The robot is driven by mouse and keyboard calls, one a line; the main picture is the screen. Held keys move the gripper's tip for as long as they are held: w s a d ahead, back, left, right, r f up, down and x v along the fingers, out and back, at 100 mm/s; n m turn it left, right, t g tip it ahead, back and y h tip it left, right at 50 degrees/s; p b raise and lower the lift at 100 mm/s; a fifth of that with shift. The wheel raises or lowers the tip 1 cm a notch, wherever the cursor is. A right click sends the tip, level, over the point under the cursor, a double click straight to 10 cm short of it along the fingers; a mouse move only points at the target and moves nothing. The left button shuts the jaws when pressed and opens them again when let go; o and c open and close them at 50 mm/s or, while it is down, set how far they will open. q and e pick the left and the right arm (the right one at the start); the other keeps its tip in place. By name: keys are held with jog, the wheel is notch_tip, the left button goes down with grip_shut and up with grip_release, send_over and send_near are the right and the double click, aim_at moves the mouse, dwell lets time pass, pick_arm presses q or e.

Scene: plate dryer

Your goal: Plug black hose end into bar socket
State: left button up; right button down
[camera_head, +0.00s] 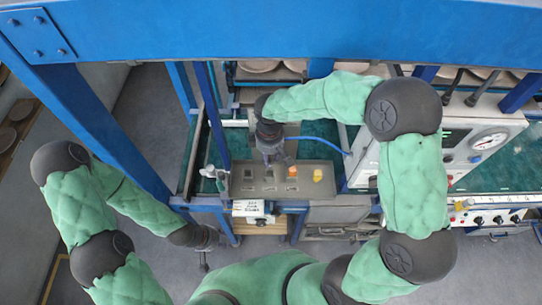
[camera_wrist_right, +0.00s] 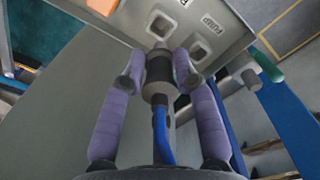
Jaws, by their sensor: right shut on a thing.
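My right gripper (camera_wrist_right: 158,72) is shut on the black hose end (camera_wrist_right: 158,80), gripped between its two purple fingers. The hose end has a light metal tip that points at the grey panel, and a blue hose (camera_wrist_right: 161,135) trails back from it. The tip overlaps a recessed panel socket (camera_wrist_right: 160,25); I cannot tell whether it touches. A second socket (camera_wrist_right: 200,50) is beside it. In the head view, the right gripper (camera_head: 275,160) is over the panel (camera_head: 250,185). I cannot read a bar label. My left gripper (camera_head: 205,260) hangs at lower left, its fingers unclear.
A white control box (camera_head: 480,140) with a gauge stands at right. A blue frame beam (camera_head: 270,40) crosses above. Floor at left is clear.

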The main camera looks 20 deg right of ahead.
jog(key=shift+w+f, duration=0.1)
jog(key=shift+f, duration=0.35)
jog(key=shift+f+b, duration=2.5)
jog(key=shift+f, duration=0.6)
jog(key=shift+f+b, duration=0.4)
jog(key=shift+f, duration=0.15)
jog(key=c, duration=0.9)
grip_release()
jog(key=shift+o, duration=0.2)
notch_tip(320, 180, up, 12)
jog(key=shift+r, duration=0.1)
